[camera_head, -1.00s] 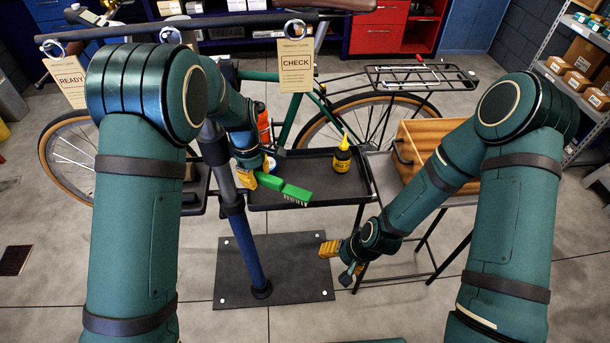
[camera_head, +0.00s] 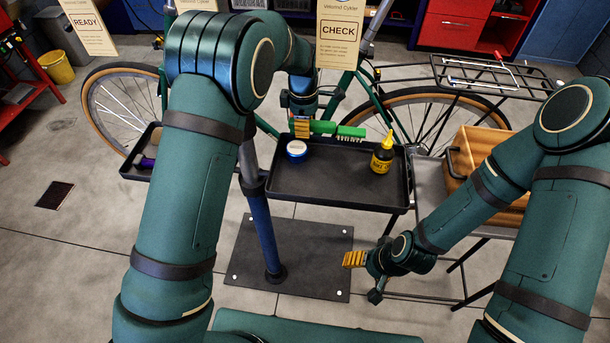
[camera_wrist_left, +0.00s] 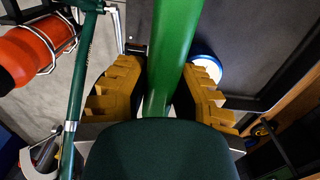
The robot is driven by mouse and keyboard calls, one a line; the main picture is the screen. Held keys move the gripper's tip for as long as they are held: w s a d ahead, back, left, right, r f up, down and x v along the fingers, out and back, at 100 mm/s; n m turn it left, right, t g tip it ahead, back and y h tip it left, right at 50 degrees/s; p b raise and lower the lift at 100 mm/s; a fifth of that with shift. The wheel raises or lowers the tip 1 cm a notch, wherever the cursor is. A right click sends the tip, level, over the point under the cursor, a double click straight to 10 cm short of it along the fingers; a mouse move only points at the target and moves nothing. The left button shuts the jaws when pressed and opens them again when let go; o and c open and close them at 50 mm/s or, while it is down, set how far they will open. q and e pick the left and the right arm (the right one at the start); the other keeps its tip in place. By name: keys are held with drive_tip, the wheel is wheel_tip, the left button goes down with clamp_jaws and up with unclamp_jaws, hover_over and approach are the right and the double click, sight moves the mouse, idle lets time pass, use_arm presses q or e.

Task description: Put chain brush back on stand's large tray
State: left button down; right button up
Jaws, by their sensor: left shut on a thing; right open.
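The chain brush (camera_head: 338,130) has a green body and bristles along its underside. My left gripper (camera_head: 302,126) is shut on it and holds it over the far edge of the stand's large black tray (camera_head: 335,187). In the left wrist view the green brush (camera_wrist_left: 174,50) lies between the yellow fingers of my left gripper (camera_wrist_left: 160,90). I cannot tell whether the brush touches the tray rim. My right gripper (camera_head: 355,259) is open and empty, low in front of the stand and to the right.
On the large tray stand a blue-and-white tin (camera_head: 297,150) and a yellow bottle (camera_head: 382,155). The tray's middle and front are clear. A small tray (camera_head: 136,168) is at left. A wooden crate (camera_head: 490,150) stands at right. The bicycle (camera_head: 440,95) is behind.

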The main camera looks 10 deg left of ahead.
use_arm(q)
drive_tip(key=b, duration=0.2)
hover_over(296, 185)
drive_tip(key=shift+w, duration=0.25)
drive_tip(key=shift+s+f, duration=0.1)
drive_tip(key=shift+s, duration=0.2)
drive_tip(key=shift+f+b, duration=0.6)
drive_tip(key=shift+f, duration=1.05)
drive_tip(key=shift+f, duration=0.15)
drive_tip(key=c, duration=1.2)
unclamp_jaws()
